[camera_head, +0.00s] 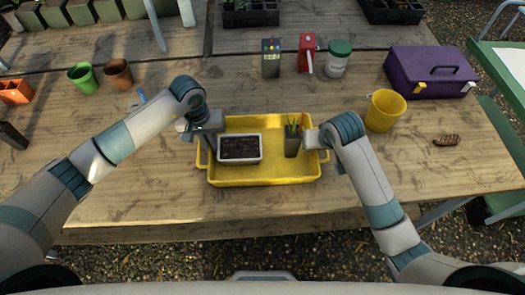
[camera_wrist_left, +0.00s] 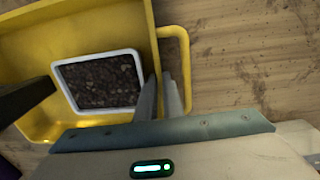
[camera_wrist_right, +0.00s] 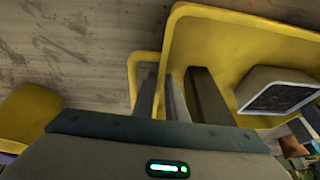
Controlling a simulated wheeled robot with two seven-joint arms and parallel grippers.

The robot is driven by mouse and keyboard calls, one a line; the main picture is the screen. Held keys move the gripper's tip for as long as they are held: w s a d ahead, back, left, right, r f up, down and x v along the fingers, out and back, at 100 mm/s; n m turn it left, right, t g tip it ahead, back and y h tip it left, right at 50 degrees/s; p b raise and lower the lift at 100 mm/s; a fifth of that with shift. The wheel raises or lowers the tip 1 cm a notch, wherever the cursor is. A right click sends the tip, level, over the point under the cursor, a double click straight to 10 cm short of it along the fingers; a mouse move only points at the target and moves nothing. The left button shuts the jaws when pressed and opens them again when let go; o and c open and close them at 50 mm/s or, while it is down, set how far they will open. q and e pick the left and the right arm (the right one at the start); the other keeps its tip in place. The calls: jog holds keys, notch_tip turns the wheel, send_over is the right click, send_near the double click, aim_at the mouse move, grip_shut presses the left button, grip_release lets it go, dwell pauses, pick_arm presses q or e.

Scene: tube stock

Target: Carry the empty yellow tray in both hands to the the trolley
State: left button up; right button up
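The yellow tray (camera_head: 240,178) lies on the wooden table, level. It is not empty: a white rectangular pot of dark soil (camera_head: 240,148) and a tall dark pot with green stems (camera_head: 291,146) stand in it. My left gripper (camera_wrist_left: 160,85) is at the tray's left end, its fingers close together across the wall beside the left handle (camera_wrist_left: 187,60). My right gripper (camera_wrist_right: 160,85) is at the right end in the same way, beside the right handle (camera_wrist_right: 131,80). Both seem shut on the tray wall; fingertip contact is partly hidden. I cannot make out the trolley.
A yellow bucket (camera_head: 385,110) and a purple toolbox (camera_head: 430,72) stand to the right. A white jar with a green lid (camera_head: 338,60) stands behind. Green (camera_head: 83,78) and brown (camera_head: 118,73) pots are at the back left. The table's front strip is clear.

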pick_arm(q)
jog(key=shift+f, duration=0.7)
pick_arm(e)
jog(key=shift+w+f, duration=0.25)
jog(key=shift+f, duration=0.4)
pick_arm(q)
grip_shut()
pick_arm(e)
grip_shut()
pick_arm(q)
jog(key=shift+r, duration=0.2)
pick_arm(e)
jog(key=shift+w+r, duration=0.1)
jog(key=shift+r, duration=0.1)
